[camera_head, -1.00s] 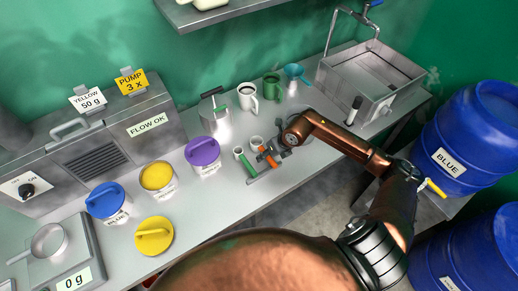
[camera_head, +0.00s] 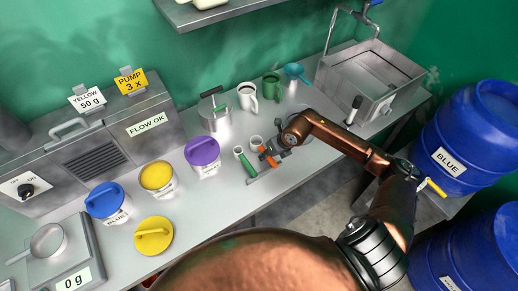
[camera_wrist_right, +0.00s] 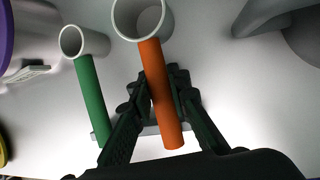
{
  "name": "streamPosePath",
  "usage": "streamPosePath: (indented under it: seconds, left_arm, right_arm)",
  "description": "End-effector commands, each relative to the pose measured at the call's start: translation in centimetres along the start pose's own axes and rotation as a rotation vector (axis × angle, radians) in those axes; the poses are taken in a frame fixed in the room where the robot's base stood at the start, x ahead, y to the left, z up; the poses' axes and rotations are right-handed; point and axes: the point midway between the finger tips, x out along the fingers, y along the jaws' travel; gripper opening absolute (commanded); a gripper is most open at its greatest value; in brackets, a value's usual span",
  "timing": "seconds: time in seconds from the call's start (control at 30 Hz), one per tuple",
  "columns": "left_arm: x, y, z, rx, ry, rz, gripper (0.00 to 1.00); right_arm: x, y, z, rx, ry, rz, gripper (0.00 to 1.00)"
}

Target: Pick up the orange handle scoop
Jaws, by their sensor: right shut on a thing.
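The orange handle scoop has a white cup and an orange handle (camera_head: 266,157); its handle (camera_wrist_right: 162,95) is large in the right wrist view. My right gripper (camera_head: 271,152) is at this handle, and its two dark fingers (camera_wrist_right: 163,92) are closed on either side of it. The scoop's cup (camera_wrist_right: 142,18) points away from the gripper. The fingers partly cover the handle in the head view. My left gripper is not in view.
Mugs (camera_head: 247,97) and a sink (camera_head: 370,80) are behind.

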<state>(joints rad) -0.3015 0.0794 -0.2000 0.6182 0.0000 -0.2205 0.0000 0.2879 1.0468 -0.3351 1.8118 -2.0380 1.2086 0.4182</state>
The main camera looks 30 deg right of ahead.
Motion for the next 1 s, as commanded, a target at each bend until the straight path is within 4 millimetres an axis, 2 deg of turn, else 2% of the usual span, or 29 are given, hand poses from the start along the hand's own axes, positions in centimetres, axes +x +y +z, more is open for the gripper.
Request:
streamPosePath:
  seconds: [0.1, 0.47, 0.67, 0.83, 1.0]
  left_arm:
    - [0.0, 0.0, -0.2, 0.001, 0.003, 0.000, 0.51]
    - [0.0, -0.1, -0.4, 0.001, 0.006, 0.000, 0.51]
    - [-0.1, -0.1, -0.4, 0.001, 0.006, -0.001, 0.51]
    - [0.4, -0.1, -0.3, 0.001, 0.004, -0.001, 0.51]
    - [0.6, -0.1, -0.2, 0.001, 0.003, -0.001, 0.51]
  right_arm:
    - [0.0, 0.0, 0.0, 0.000, 0.000, 0.000, 0.00]
    - [0.0, 0.0, 0.0, 0.000, -0.001, 0.000, 0.00]
    - [-0.7, 0.1, 0.4, -0.001, -0.004, 0.000, 0.00]
    - [-3.0, 0.6, 1.4, -0.003, -0.006, -0.001, 0.00]
    - [-7.7, 1.2, -0.3, -0.005, -0.002, -0.005, 0.00]
